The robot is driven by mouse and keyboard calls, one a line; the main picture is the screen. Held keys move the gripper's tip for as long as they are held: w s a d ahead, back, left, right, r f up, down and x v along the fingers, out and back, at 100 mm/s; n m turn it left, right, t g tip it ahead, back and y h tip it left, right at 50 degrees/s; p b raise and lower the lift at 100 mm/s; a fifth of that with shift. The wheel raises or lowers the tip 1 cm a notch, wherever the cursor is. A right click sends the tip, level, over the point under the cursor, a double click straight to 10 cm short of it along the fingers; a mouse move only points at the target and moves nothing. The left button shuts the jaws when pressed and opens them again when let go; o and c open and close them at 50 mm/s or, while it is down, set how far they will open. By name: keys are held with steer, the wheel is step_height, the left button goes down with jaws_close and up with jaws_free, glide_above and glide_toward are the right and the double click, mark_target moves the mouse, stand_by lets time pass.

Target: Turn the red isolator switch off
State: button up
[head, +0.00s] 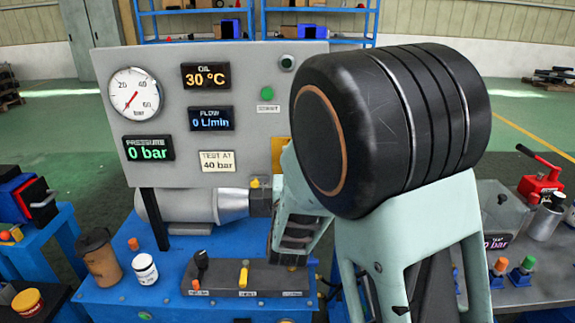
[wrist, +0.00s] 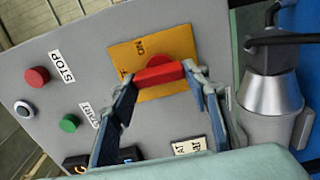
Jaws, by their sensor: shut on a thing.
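The red isolator switch (wrist: 160,73) is a red bar handle on a round red hub. It sits on a yellow plate (wrist: 126,55) with a partly visible "ON" mark, on the grey panel. My gripper (wrist: 163,75) is shut on the red handle, one finger at each end of it. The handle lies about parallel to the plate's upper edge in the wrist view. Whatever other marking the plate carries is covered or cut off. In the head view, only a strip of the yellow plate (head: 278,155) shows; my arm hides the switch and fingertips.
The grey panel (head: 180,60) carries a dial gauge (head: 134,94), displays reading 30 °C, 0 L/min and 0 bar, and a green button (head: 267,93). A red stop button (wrist: 37,77) is left of the switch. A brown cup (head: 99,257) and white jar (head: 145,269) stand on the blue bench.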

stand_by(0.3)
steer(key=o, duration=1.2)
steer(key=shift+c, duration=0.2)
steer(key=s, duration=0.7)
steer(key=shift+s, duration=0.25)
